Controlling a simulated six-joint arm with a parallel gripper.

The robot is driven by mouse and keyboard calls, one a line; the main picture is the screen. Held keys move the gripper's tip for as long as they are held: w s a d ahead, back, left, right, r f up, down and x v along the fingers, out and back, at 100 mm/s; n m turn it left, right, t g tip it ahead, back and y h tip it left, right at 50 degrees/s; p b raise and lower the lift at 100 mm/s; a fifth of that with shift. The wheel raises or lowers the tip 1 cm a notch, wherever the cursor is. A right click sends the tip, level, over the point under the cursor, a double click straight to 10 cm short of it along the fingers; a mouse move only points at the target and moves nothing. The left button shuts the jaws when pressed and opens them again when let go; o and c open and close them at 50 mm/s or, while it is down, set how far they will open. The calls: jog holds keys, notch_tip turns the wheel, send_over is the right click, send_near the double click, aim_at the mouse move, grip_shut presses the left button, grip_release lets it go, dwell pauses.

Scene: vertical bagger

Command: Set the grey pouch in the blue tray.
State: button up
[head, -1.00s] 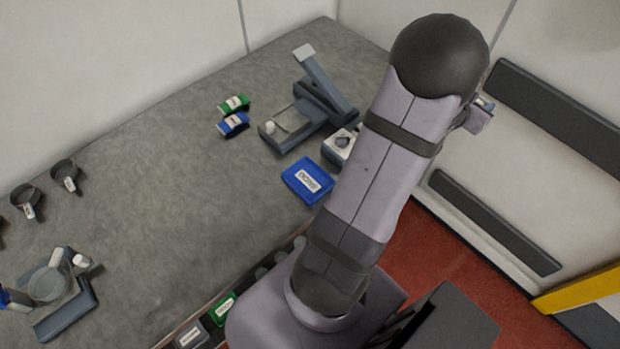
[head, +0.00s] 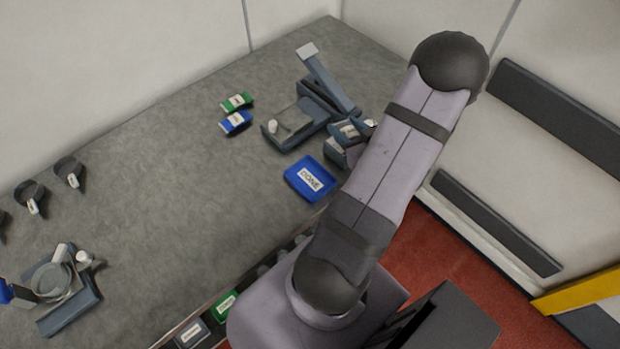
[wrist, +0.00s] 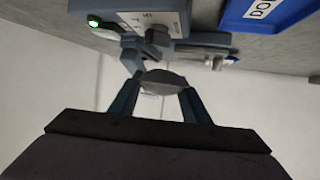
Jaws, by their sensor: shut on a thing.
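The blue tray (head: 297,188), labelled DONE, lies flat on the grey table left of my arm. No pouch shows in it. In the wrist view part of the tray (wrist: 228,16) is at the upper right, apart from my gripper. My gripper (wrist: 160,84) is shut on the grey pouch (wrist: 163,77), which sits between its two fingers. In the head view my wrist end is near the machine just above and right of the tray, and my arm partly hides it; the pouch cannot be made out clearly there.
A grey-blue machine with a raised arm (head: 327,78) stands behind the tray. Green (head: 237,102) and blue (head: 235,122) packets lie farther left.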

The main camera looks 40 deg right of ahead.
aim_at(296, 166)
jog(key=w+a+n+y, duration=0.2)
jog(key=a+n+y, duration=0.1)
jog(key=a, duration=0.9)
jog(key=shift+w+a+t+y, duration=0.2)
jog(key=shift+t+y, duration=0.1)
jog(key=shift+y, duration=0.2)
jog(key=shift+f, duration=3.05)
jog(key=shift+f+p, duration=0.45)
jog(key=shift+f, duration=1.45)
jog(key=shift+f, duration=0.1)
jog(key=shift+f+b, duration=0.2)
jog(key=shift+b, duration=0.1)
jog(key=o, duration=0.9)
jog(key=shift+s, duration=0.1)
